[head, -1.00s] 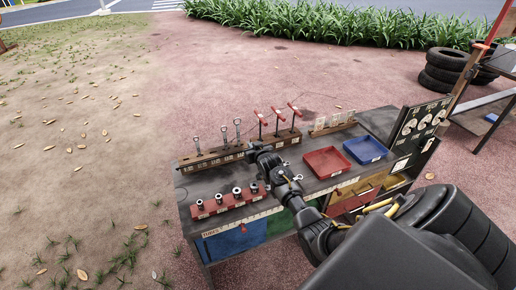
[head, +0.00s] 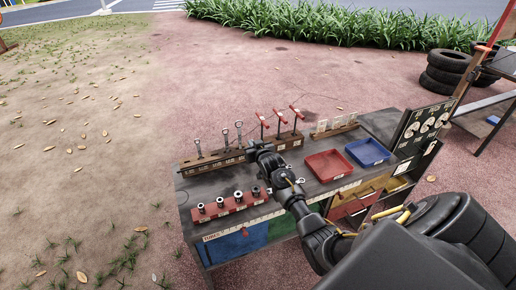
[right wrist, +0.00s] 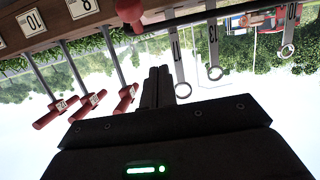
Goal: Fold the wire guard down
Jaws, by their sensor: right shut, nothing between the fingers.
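I cannot make out a wire guard for certain in the head view. In the right wrist view a thin dark bar (right wrist: 215,14) with a rounded red end (right wrist: 130,10) crosses the top; I cannot tell whether it is part of the guard. My right gripper (head: 251,146) is over the workbench at the wooden tool rack (head: 212,160), between the wrenches and the red T-handles. Its fingers also show in the right wrist view (right wrist: 158,86), together and empty, apart from the bar in the picture. My left gripper is not in view.
The workbench (head: 275,208) carries a red socket rail (head: 230,204), a red tray (head: 328,166) and a blue tray (head: 367,152). Red T-handles (head: 279,114) and wrenches (head: 239,132) stand upright in the rack. A dark panel (head: 422,125) rises at the right end. Open ground lies left.

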